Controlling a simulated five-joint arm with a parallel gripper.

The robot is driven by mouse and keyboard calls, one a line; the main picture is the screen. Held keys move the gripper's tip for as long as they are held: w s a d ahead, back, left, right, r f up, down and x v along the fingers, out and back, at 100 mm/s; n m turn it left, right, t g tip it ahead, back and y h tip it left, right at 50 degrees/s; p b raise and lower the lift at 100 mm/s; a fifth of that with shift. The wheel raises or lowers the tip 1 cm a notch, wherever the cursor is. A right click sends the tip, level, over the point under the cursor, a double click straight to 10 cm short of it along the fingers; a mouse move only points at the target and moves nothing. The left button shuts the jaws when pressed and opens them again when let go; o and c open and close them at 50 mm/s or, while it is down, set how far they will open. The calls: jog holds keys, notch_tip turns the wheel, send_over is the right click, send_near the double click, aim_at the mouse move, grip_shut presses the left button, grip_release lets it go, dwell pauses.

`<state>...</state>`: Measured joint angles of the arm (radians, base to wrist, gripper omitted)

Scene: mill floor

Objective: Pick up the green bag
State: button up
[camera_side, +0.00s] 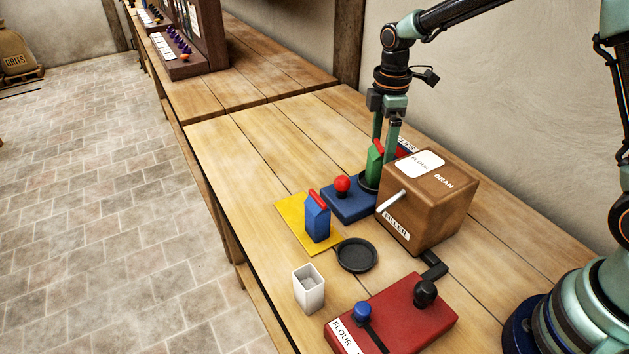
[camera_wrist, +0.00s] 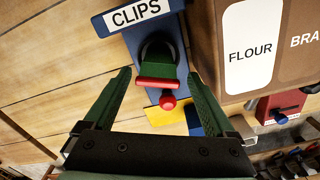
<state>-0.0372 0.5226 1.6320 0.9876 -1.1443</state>
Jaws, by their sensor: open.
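The green bag (camera_side: 374,168) stands upright with a red clip along its top, by the left side of the brown box, at the blue clip station. In the wrist view its red clip (camera_wrist: 158,83) shows between the fingers, with little of the bag's green visible. My gripper (camera_side: 384,152) is open and points down at the bag. In the wrist view my gripper (camera_wrist: 159,74) has one finger on each side of the bag, with gaps on both sides. The box hides part of the bag's base in the side view.
The brown FLOUR and BRAN box (camera_side: 442,208) stands close on the right. A blue bag (camera_side: 317,222) with a red clip stands on a yellow mat (camera_side: 290,207). A dark dish (camera_side: 357,255), white cup (camera_side: 309,288) and red machine (camera_side: 405,318) are nearer. The bench's left back is clear.

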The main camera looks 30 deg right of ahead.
aim_at(377, 166)
jog(key=shift+w+a+f, duration=0.1)
jog(key=shift+f, duration=1.55)
jog(key=shift+w+a+f, duration=0.1)
jog(key=shift+f, duration=1.5)
jog(key=c, duration=1.3)
grip_shut()
jog(key=shift+r, duration=0.15)
